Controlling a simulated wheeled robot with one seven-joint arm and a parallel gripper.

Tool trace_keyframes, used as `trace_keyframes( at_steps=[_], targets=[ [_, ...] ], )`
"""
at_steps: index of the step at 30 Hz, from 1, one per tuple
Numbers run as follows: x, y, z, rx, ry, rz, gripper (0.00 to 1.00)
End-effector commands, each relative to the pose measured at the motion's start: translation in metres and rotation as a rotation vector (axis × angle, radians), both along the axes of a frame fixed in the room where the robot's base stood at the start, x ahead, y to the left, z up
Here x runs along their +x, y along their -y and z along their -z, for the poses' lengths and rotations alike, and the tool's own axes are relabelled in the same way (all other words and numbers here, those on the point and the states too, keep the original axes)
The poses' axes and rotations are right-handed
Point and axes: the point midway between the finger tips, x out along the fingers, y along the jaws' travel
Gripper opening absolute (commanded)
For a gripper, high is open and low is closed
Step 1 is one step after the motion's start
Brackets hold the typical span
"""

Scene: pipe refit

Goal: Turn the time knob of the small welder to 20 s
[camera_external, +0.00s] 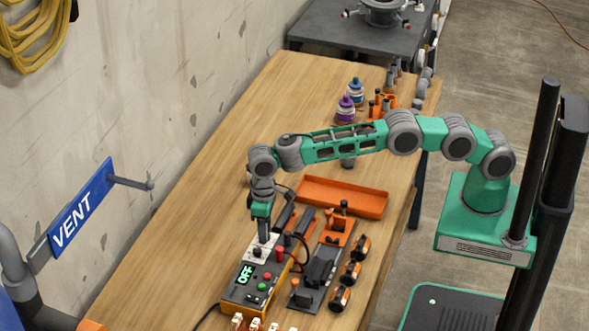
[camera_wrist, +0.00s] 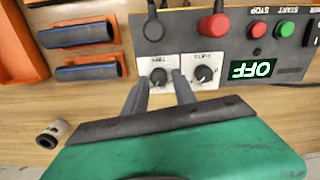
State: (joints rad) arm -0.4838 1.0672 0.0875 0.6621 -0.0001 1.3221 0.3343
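The small welder (camera_external: 232,296) is a grey and yellow box on the wooden table, with a green display (camera_external: 245,274) reading OFF. In the wrist view its panel is upside down, and the display (camera_wrist: 255,70) again reads OFF. Two black knobs on white dials show there: the left one (camera_wrist: 158,76), whose small label seems to read TIME, and another (camera_wrist: 205,73). My gripper (camera_wrist: 160,80) is open, its two grey fingers on either side of the left knob; contact cannot be told. The pointer setting is too small to read. In the external view my gripper (camera_external: 264,238) points down at the panel.
A red plug (camera_wrist: 213,26), a red button (camera_wrist: 259,29) and a green button (camera_wrist: 288,28) are on the panel. An orange tray (camera_external: 345,196), a dark clamp fixture (camera_external: 304,297) and several black-and-orange cylinders (camera_external: 340,299) stand nearby. A VENT sign (camera_external: 82,210) juts from the wall.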

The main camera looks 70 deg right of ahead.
Motion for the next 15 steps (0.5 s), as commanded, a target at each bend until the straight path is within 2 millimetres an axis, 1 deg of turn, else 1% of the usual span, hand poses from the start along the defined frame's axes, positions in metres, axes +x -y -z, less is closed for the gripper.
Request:
trace_keyframes(
  at_steps=[1, 3, 4, 11, 13, 15],
  targets=[
    [0.0, 0.0, 0.001, 0.0, -0.001, 0.0, 0.38],
    [0.0, 0.0, 0.001, -0.001, -0.001, 0.0, 0.43],
    [0.0, 0.0, 0.001, -0.001, -0.002, 0.0, 0.44],
    [0.0, 0.0, 0.0, -0.001, -0.002, 0.0, 0.44],
    [0.0, 0.0, -0.005, 0.0, -0.001, 0.0, 0.44],
    [0.001, 0.0, -0.015, 0.001, 0.002, 0.0, 0.44]
  ],
)
